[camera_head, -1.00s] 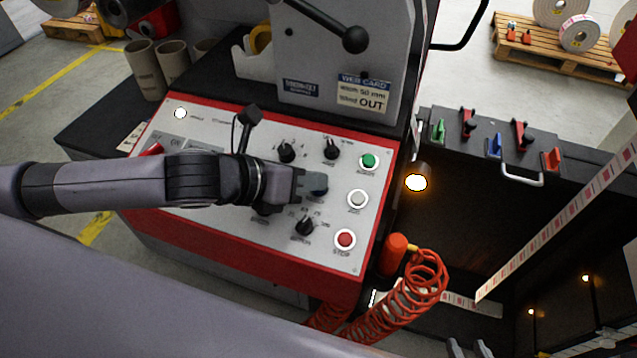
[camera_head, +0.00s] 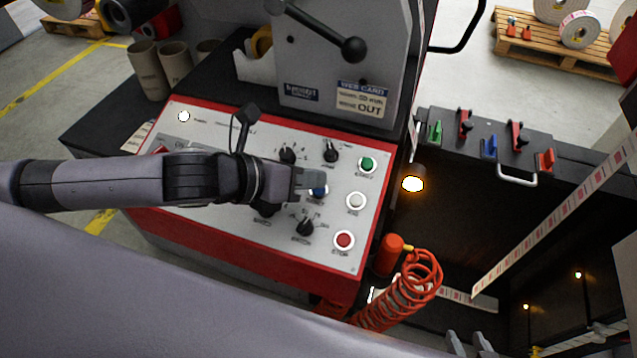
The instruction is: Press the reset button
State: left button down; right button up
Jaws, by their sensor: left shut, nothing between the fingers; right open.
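The grey control panel (camera_head: 275,250) with a red border carries a blue button (camera_head: 320,191), partly covered by my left gripper. My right gripper (camera_head: 470,345) is open and empty at the bottom edge, away from the panel.
Black knobs (camera_head: 304,227) surround the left gripper. An orange coiled hose (camera_head: 405,295) hangs right of the panel. A lever with a black ball (camera_head: 353,49) stands above it. Cardboard cores (camera_head: 150,70) stand at the back left. A label web (camera_head: 550,220) runs at the right.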

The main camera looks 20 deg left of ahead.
pick_arm(q)
jog(key=shift+s+r+p, duration=0.25)
jog(key=shift+r+p, duration=0.65)
jog(key=shift+r, duration=0.2)
jog(key=shift+s+r, duration=0.2)
jog(key=shift+r, duration=0.35)
jog(key=shift+s+r, duration=0.15)
jog(key=shift+r, duration=0.35)
